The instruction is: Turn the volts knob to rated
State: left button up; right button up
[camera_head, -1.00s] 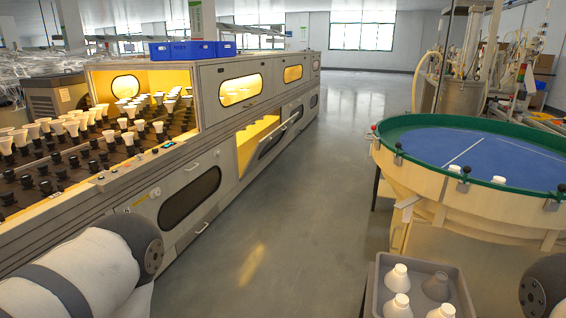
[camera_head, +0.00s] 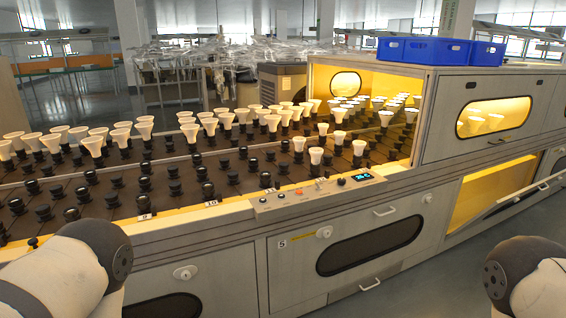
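A small control panel (camera_head: 312,193) sits on the front ledge of the long burn-in machine. It carries a dark knob (camera_head: 341,182) beside a lit cyan display (camera_head: 363,177), with several small buttons or lamps to the left. The labels are too small to read, so I cannot tell for sure which control is the volts knob or where it points. Parts of my left and right arms show at the lower corners, apart from the panel. Neither gripper is in view.
Rows of white bulbs (camera_head: 227,121) and dark sockets (camera_head: 206,189) fill the machine's deck behind the panel. Blue crates (camera_head: 437,51) stand on the lit chamber's roof. A lower hatch door (camera_head: 515,202) hangs open at the right. Grey floor (camera_head: 440,285) is free in front.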

aim_at(341, 182)
jog(key=i+l+u, duration=0.35)
jog(key=l, duration=0.25)
jog(key=i+l+u, duration=0.15)
jog(key=i+l, duration=0.15)
jog(key=i+l+u, duration=0.2)
jog(key=l, duration=0.25)
jog(key=l+z, duration=0.25)
jog(key=l, duration=0.5)
jog(key=i, duration=0.05)
